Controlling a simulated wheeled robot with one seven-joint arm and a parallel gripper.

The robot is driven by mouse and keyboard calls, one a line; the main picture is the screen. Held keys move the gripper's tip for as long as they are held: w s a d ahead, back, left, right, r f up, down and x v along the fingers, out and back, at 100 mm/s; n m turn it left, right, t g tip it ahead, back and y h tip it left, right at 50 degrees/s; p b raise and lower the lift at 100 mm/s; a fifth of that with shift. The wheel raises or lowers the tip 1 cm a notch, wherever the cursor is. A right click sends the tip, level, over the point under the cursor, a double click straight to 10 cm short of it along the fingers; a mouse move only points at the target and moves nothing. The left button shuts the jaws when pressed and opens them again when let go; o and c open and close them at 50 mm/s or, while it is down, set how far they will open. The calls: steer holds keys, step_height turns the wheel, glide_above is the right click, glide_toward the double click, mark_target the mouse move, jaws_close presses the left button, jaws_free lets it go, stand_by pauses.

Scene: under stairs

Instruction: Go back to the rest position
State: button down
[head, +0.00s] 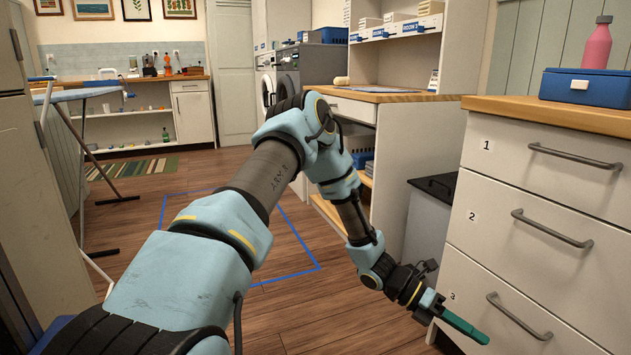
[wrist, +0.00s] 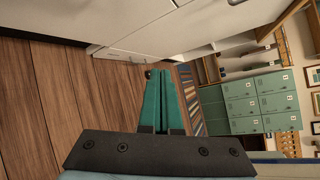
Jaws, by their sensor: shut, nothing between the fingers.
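My gripper (head: 462,325) is at the lower right in the head view, beside the lower part of the white drawer unit (head: 470,250). Its green fingers point right and slightly down, and it is close to the bottom drawer; I cannot tell whether it touches. In the wrist view my gripper (wrist: 167,75) has its two green fingers together, with nothing between them. My arm stretches forward and down from the lower left. All three numbered drawers look shut.
A blue box (head: 586,90) and a pink bottle (head: 598,45) stand on the wooden top. A dark-lidded grey bin (head: 425,225) stands beyond the drawers. An ironing board (head: 75,96) is at left. Floor inside the blue outline (head: 290,278) is clear. Green lockers (wrist: 245,105) show in the wrist view.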

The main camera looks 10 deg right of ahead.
steer(key=w+a+r+m+t+y, duration=0.4)
steer(key=a+m, duration=0.3)
steer(key=a, duration=0.8)
steer(key=w+a+r+m+t+y, duration=0.35)
steer(key=a+r+m, duration=0.35)
steer(key=a, duration=0.8)
steer(key=w+a+r+m+t+y, duration=0.25)
steer(key=a+r+m+t, duration=0.4)
steer(key=a, duration=0.85)
step_height(320, 180, up, 29)
steer(key=m+g+p, duration=0.1)
steer(key=g+p, duration=0.1)
steer(key=p, duration=2.9)
steer(key=shift+d+m, duration=0.2)
steer(key=shift+m, duration=0.15)
steer(key=shift+f, duration=0.1)
